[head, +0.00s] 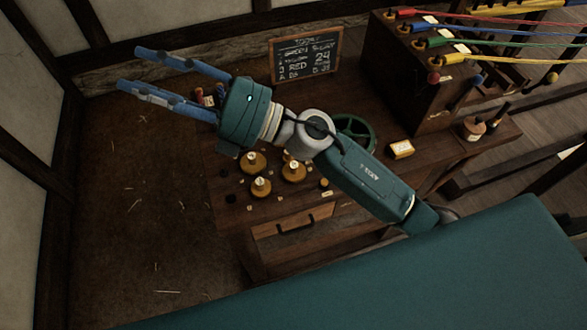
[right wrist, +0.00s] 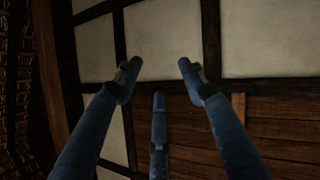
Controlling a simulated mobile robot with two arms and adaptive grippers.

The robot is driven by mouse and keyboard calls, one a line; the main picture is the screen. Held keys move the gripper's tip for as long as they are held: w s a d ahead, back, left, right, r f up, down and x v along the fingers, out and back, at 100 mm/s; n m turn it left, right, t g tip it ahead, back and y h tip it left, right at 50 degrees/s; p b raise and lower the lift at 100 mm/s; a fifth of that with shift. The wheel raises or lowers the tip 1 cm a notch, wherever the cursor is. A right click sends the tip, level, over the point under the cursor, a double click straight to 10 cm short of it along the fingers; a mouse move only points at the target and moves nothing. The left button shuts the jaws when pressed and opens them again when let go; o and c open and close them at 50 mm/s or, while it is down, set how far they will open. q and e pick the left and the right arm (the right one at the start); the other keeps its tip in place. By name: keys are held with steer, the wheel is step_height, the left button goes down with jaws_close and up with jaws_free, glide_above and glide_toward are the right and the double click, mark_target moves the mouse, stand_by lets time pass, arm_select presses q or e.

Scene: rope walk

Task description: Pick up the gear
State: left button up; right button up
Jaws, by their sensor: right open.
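A dark green spoked wheel (head: 366,130), which may be the gear, is on the wooden workbench (head: 455,150), partly hidden behind my right arm. I cannot make out teeth on it. My right gripper (head: 130,68) is open and empty, to the left of the wheel and well apart from it, with its blue fingers pointing left. In the right wrist view its fingers (right wrist: 157,76) are spread with nothing between them, facing a panelled wall. My left gripper is not in view.
Several labelled brass weights (head: 261,187) stand at the bench's front left. A chalkboard (head: 306,55) stands at the back. A dark wooden box with coloured ropes (head: 428,75) stands at the right.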

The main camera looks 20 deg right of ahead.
steer(key=s+a+f+n+g, duration=0.3)
steer(key=a+f+n+g, duration=0.1)
steer(key=n+g, duration=0.2)
steer(key=n+g+h+p, duration=0.25)
steer(key=n+h, duration=0.45)
steer(key=h, duration=1.3)
glide_above(294, 164)
steer(key=shift+g, duration=0.45)
steer(key=f, duration=2.5)
steer(key=shift+w+d+f+b, duration=0.2)
steer(key=shift+w+f+b, duration=0.05)
steer(key=shift+f+b, duration=0.15)
steer(key=shift+s+f+p, duration=0.15)
steer(key=shift+f+p, duration=0.25)
steer(key=shift+f, duration=0.15)
steer(key=f, duration=0.1)
steer(key=f+p, duration=0.1)
steer(key=f, duration=0.1)
steer(key=shift+s+a+f+p, duration=0.2)
steer(key=shift+s+f+p, duration=0.1)
steer(key=shift+p, duration=0.1)
steer(key=shift+w+f, duration=0.1)
steer(key=shift+f, duration=0.4)
jaws_close()
